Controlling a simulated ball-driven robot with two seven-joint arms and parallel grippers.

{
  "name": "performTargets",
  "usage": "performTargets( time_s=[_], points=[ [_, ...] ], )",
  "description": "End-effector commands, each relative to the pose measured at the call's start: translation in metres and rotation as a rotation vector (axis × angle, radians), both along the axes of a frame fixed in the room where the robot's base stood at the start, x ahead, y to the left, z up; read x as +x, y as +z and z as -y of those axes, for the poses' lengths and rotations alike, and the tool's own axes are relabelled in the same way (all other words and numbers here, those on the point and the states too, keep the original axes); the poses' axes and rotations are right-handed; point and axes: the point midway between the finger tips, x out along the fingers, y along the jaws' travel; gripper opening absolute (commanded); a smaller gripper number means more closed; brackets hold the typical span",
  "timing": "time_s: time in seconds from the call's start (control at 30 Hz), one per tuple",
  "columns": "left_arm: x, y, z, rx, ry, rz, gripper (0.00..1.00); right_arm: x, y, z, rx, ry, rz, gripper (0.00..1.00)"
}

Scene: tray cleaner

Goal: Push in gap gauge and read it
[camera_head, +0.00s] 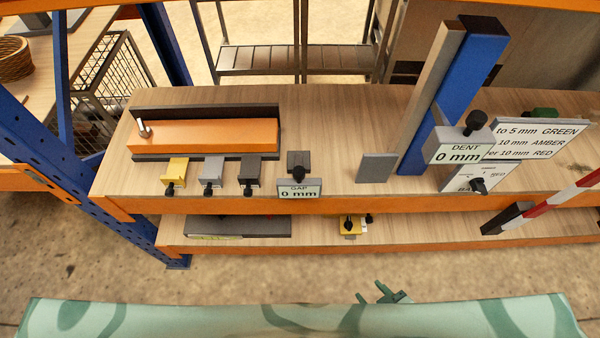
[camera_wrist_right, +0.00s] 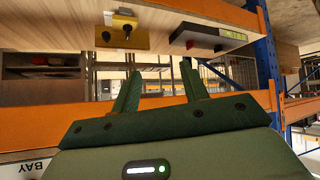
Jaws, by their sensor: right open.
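The gap gauge (camera_head: 298,162) is a dark block with a black knob at the front edge of the upper shelf. Its label plate (camera_head: 299,191) reads GAP 0 mm. My right gripper (camera_head: 371,291) is green, low in front of the shelves, well apart from the gauge and to its right. In the right wrist view the right gripper (camera_wrist_right: 158,68) has its fingers spread with nothing between them. I cannot make out the gap gauge in that view. My left gripper is not in view.
An orange block (camera_head: 205,135) lies in a dark tray, with yellow, grey and dark clips before it. A blue post (camera_head: 465,90) and the DENT gauge (camera_head: 459,150), reading 0 mm, stand right. The lower shelf holds a dark box (camera_head: 270,228) and a yellow piece (camera_head: 347,228).

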Motion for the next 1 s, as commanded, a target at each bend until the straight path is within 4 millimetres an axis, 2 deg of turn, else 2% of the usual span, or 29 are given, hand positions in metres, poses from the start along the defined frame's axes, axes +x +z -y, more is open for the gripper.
performTargets(
  time_s=[0.03, 0.07, 0.1, 0.2, 0.3, 0.37, 0.57, 1.0],
  points=[
    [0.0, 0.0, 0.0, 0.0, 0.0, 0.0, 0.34, 0.024, 0.049, -0.025, 0.083, 0.033, 0.126, 0.44],
    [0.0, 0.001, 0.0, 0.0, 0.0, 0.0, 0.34, 0.035, 0.078, -0.038, 0.132, 0.05, 0.195, 0.44],
    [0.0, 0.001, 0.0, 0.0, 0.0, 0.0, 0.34, 0.048, 0.115, -0.054, 0.198, 0.068, 0.28, 0.44],
    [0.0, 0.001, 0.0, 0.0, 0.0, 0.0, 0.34, 0.067, 0.19, -0.079, 0.329, 0.1, 0.444, 0.44],
    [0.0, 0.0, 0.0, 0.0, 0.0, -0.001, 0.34, 0.075, 0.236, -0.091, 0.414, 0.111, 0.543, 0.44],
    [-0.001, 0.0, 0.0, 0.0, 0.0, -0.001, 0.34, 0.077, 0.25, -0.093, 0.447, 0.112, 0.575, 0.44],
    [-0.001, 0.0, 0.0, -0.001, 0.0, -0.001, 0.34, 0.096, 0.253, -0.105, 0.473, 0.107, 0.584, 0.44],
    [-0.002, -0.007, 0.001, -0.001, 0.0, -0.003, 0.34, 0.184, 0.251, -0.165, 0.47, 0.106, 0.579, 0.44]
  ],
)
